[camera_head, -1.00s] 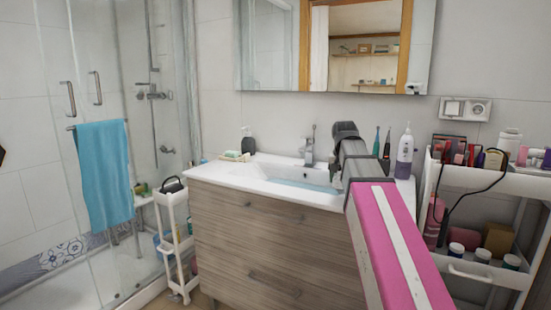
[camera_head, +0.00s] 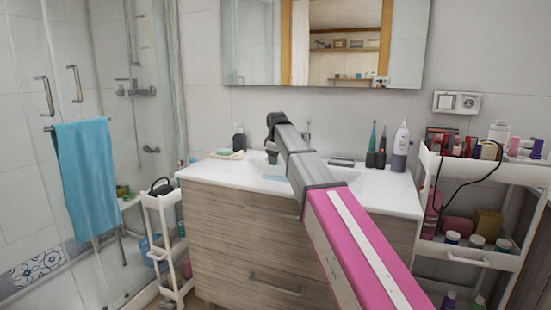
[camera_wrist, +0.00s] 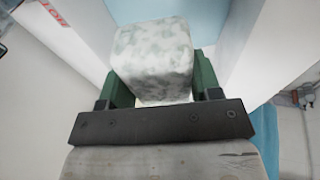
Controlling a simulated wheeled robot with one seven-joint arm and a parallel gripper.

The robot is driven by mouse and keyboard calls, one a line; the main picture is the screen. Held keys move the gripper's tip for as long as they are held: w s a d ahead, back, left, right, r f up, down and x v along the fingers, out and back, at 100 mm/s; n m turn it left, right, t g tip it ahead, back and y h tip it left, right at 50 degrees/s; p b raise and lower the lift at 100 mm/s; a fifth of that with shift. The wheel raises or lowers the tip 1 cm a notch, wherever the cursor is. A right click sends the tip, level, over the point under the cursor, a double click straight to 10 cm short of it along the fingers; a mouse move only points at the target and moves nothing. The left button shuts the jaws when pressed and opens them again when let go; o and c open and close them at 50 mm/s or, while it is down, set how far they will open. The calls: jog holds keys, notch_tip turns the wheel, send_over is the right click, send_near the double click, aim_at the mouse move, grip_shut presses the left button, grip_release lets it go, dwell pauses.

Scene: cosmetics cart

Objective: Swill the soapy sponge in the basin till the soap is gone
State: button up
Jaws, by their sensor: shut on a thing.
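My gripper (camera_wrist: 152,85) is shut on the sponge (camera_wrist: 153,55), a pale block with patchy white and grey-green on its face, which looks like soap foam. The green fingers press its two sides. Light blue water (camera_wrist: 228,25) shows beyond the sponge in the wrist view. In the head view, the white basin (camera_head: 372,186) is set in the vanity top, partly hidden by my arm. A strip of its blue water (camera_head: 274,173) shows beside my arm, at the basin's left. My gripper is mostly hidden there, and I cannot tell whether the sponge touches the water.
The tap (camera_head: 308,136) stands behind my arm. A soap dish (camera_head: 227,154) and dark dispenser (camera_head: 239,139) stand left of the basin. Toothbrushes (camera_head: 376,148) and a white-and-purple bottle (camera_head: 400,150) stand right. A loaded white cart (camera_head: 470,255) is at the right.

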jog(key=shift+a+f, duration=0.15)
jog(key=shift+f, duration=7.45)
jog(key=shift+w+a, duration=0.15)
jog(key=shift+a, duration=0.25)
jog(key=shift+d, duration=0.4)
jog(key=shift+a, duration=0.35)
jog(key=shift+d, duration=0.4)
jog(key=shift+r, duration=0.1)
jog(key=shift+r, duration=6.95)
